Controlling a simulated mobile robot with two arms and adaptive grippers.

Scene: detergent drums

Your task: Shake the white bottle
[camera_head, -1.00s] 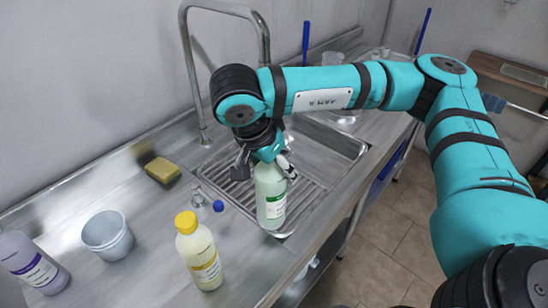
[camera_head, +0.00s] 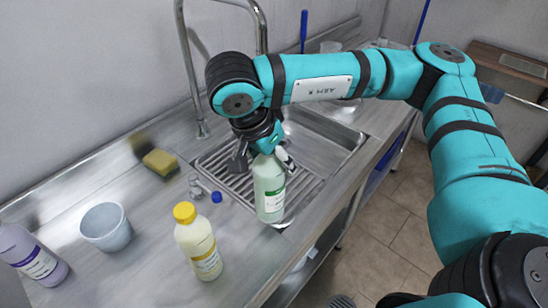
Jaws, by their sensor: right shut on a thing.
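A pale greenish-white bottle (camera_head: 269,189) with a green label is upright at the front edge of the sink. My right gripper (camera_head: 264,158) is shut on its top from above, with a finger on each side. The fingers hide the bottle's neck and cap. I cannot tell whether its base is lifted clear of the surface. A cream-white bottle (camera_head: 197,243) with a yellow cap and yellow label stands on the counter, left of the held bottle and apart from it. My left gripper is not in view.
The steel sink (camera_head: 318,144) and its tap (camera_head: 189,75) lie behind the held bottle. A small clear item with a blue cap (camera_head: 217,197), a yellow sponge (camera_head: 160,162), a grey cup (camera_head: 106,227) and a purple bottle (camera_head: 32,254) are on the left counter (camera_head: 145,265).

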